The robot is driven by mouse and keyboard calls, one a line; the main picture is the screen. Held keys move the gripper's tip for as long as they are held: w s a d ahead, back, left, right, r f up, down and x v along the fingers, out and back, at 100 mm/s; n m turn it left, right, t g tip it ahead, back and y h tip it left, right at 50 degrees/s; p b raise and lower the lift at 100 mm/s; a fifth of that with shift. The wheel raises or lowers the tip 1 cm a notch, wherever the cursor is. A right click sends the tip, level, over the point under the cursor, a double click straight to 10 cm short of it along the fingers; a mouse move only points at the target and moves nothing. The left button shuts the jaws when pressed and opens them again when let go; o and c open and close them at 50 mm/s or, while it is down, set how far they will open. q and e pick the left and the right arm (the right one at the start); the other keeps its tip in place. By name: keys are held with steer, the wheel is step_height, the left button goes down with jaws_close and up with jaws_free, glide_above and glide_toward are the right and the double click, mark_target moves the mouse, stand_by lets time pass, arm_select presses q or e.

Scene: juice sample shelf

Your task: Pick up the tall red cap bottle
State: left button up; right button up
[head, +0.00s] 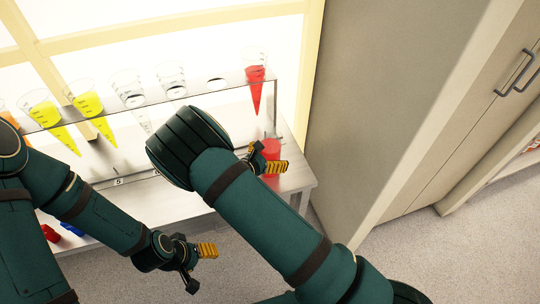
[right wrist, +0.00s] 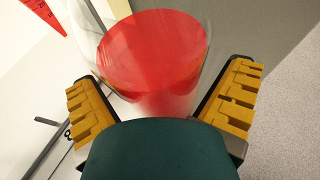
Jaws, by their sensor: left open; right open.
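No whole tall bottle with a red cap shows clearly. A small red object (head: 50,233), perhaps a cap, is at the lower left of the head view, its lower part out of sight. My right gripper (head: 270,160) is open at the right end of the bench. A clear vessel with red contents (right wrist: 152,45) lies between its spread fingers in the right wrist view; it also shows in the head view (head: 271,148), partly behind the gripper. I cannot tell whether the fingers touch it. My left gripper (head: 201,264) is open and empty over the floor in front of the bench.
A rack (head: 205,88) holds several clear cones, including yellow ones (head: 88,105) and a red one (head: 256,85). A small blue object (head: 72,230) sits beside the small red one. A tall cabinet (head: 410,110) stands right of the bench. Floor (head: 420,255) is clear at lower right.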

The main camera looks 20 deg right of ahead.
mark_target(266, 135)
steer(key=shift+d, duration=0.1)
steer(key=c, duration=1.3)
steer(key=shift+o, duration=0.2)
steer(key=shift+w, duration=0.1)
steer(key=shift+r, duration=0.1)
step_height(266, 135, up, 10)
steer(key=shift+f+p, duration=0.1)
steer(key=shift+p, duration=1.1)
steer(key=o, duration=0.4)
steer(key=c, duration=0.4)
